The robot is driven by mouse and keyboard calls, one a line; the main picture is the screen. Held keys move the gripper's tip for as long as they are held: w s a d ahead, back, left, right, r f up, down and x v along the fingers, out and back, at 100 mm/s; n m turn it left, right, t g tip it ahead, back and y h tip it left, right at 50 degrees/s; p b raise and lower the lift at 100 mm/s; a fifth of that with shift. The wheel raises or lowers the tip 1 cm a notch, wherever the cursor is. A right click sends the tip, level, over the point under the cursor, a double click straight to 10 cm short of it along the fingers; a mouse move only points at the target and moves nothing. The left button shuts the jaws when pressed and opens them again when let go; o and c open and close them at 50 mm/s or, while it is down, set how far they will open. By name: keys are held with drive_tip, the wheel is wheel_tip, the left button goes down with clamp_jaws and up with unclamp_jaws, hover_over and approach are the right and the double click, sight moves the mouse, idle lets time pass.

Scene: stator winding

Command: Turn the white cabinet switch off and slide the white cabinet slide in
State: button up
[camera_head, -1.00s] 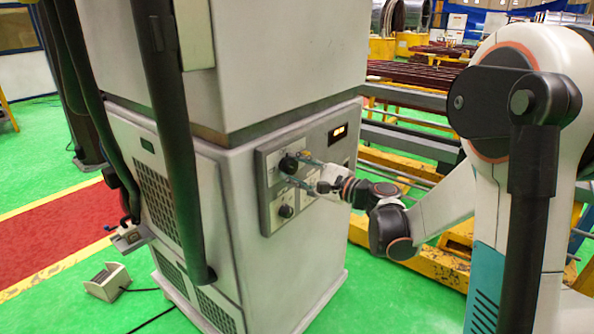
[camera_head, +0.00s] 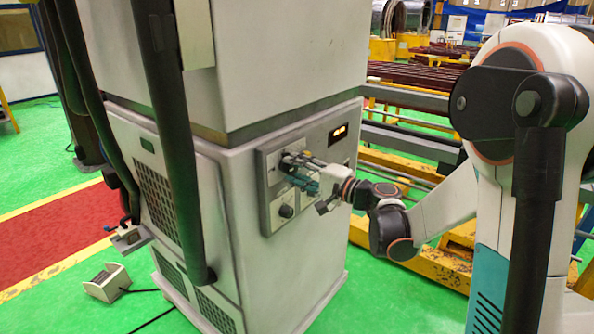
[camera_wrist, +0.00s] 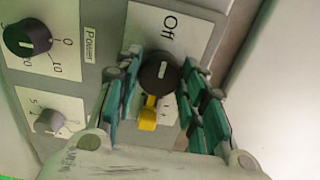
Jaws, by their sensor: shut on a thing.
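The white cabinet (camera_head: 290,265) stands upright in the middle of the head view. On its right face a grey panel (camera_head: 268,222) carries the switch and other dials. In the wrist view the switch is a round black knob (camera_wrist: 157,77) with a white line and a yellow tab (camera_wrist: 148,115); the word "Off" is printed above it, and the tab points away from that word. My gripper (camera_head: 287,165) is shut on this switch, with its green-padded fingers on either side (camera_wrist: 158,85). A small grey part (camera_head: 130,240) sticks out at the cabinet's left side; I cannot tell whether it is the slide.
A black dial (camera_wrist: 27,38) and a smaller grey dial (camera_wrist: 48,121) sit beside the switch in the wrist view. A lit display (camera_head: 340,131) is above right. A small box (camera_head: 107,283) with a cable lies on the green floor. Yellow and grey racks stand behind the cabinet.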

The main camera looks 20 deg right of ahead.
idle(0.4)
drive_tip(key=o, duration=1.1)
drive_tip(key=shift+c, duration=0.2)
drive_tip(key=v, duration=1.2)
